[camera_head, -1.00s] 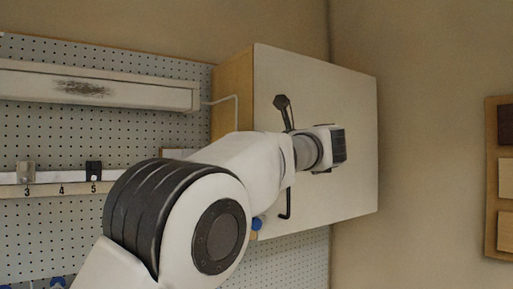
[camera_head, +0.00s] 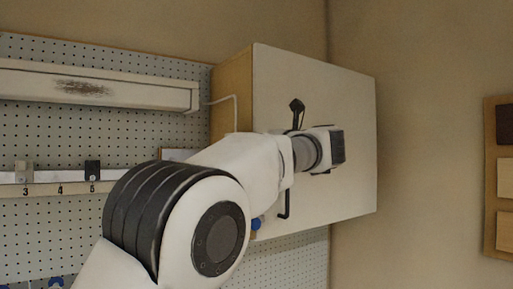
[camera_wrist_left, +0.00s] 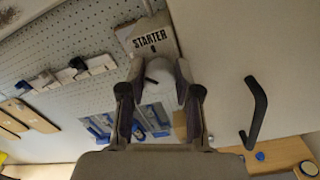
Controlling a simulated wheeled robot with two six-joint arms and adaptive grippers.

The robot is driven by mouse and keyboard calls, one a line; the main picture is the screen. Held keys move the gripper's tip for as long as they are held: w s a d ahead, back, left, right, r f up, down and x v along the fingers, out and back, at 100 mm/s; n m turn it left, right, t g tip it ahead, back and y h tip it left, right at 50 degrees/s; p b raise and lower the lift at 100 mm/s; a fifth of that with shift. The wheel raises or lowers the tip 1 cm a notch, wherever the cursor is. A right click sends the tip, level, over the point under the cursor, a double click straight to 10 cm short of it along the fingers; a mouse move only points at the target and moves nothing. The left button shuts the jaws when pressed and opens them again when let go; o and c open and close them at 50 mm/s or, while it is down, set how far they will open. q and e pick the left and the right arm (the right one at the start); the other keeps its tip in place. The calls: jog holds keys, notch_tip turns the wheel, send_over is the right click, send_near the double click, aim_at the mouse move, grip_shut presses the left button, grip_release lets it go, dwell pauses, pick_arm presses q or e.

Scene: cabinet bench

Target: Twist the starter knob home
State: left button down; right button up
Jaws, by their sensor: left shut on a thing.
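In the left wrist view, a pale round starter knob (camera_wrist_left: 160,70) sits between the fingers of my left gripper (camera_wrist_left: 160,84), which is shut on it. A plate marked "STARTER 1" (camera_wrist_left: 149,38) is just beyond the knob. The fingers cover the knob's sides, and I cannot read its turn angle. In the head view my left arm reaches across to the white cabinet (camera_head: 345,95), and the arm hides the knob and the fingertips. My right gripper is in neither view.
A black handle (camera_wrist_left: 257,108) stands out from the white panel beside the gripper; part of it shows below my arm in the head view (camera_head: 285,205). A pegboard (camera_head: 130,130) carries a numbered rail (camera_head: 60,189). A wooden rack (camera_head: 490,235) hangs at far right.

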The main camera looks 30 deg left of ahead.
pick_arm(q)
jog(key=shift+m, duration=4.3)
jog(key=c, duration=0.8)
grip_release()
jog(key=shift+w+a+f, duration=0.1)
jog(key=shift+a+f, duration=0.05)
jog(key=shift+a, duration=0.1)
jog(key=v, duration=1.1)
jog(key=shift+s+d, duration=0.2)
jog(key=shift+d, duration=0.1)
